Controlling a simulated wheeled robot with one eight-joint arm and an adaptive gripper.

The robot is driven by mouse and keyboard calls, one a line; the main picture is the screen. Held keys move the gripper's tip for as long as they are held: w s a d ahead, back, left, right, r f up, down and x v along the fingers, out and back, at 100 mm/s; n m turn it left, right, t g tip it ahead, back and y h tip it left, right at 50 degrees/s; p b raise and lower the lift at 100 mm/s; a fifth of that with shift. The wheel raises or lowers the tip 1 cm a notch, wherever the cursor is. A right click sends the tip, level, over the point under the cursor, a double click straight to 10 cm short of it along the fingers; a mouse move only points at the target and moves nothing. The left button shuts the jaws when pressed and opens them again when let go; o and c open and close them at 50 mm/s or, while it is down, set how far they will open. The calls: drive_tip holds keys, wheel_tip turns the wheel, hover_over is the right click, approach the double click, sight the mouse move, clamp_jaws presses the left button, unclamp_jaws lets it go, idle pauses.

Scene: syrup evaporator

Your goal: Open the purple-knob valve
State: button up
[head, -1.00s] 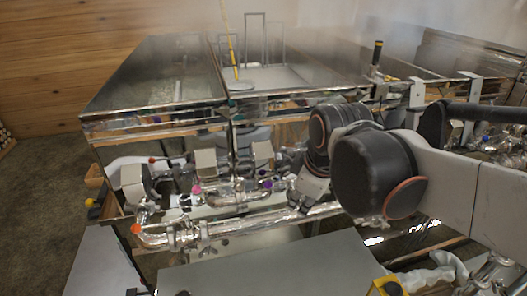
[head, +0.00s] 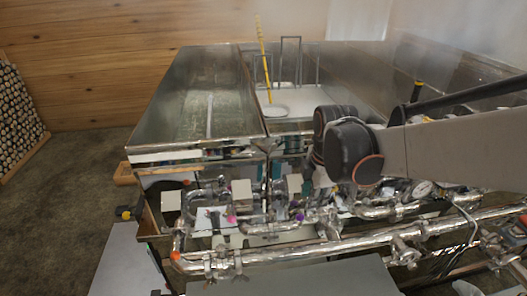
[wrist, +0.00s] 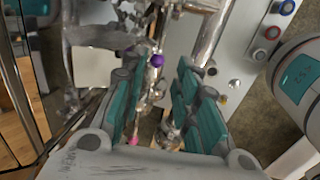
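The purple knob (wrist: 157,60) shows in the wrist view just beyond the gap between my fingertips. It sits on the shiny pipework. In the head view the small purple knob (head: 300,217) is at the front of the evaporator, just left of and below my wrist. My gripper (wrist: 161,82) is open, with a teal-padded finger on each side of the view and nothing held between them. I see no contact between the fingers and the knob. In the head view my gripper's fingers are hard to make out among the pipes.
A pink knob (wrist: 134,141) lies between my fingers, lower in the wrist view. An orange knob (head: 175,256) is at the left pipe end. The long steel pipe (head: 310,249) crosses the front.

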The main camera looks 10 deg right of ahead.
sight(307, 216)
drive_tip(key=f, duration=0.2)
drive_tip(key=w+f, duration=0.1)
drive_tip(key=f, duration=0.5)
drive_tip(key=shift+w+f, duration=0.25)
drive_tip(key=shift+w, duration=0.1)
clamp_jaws()
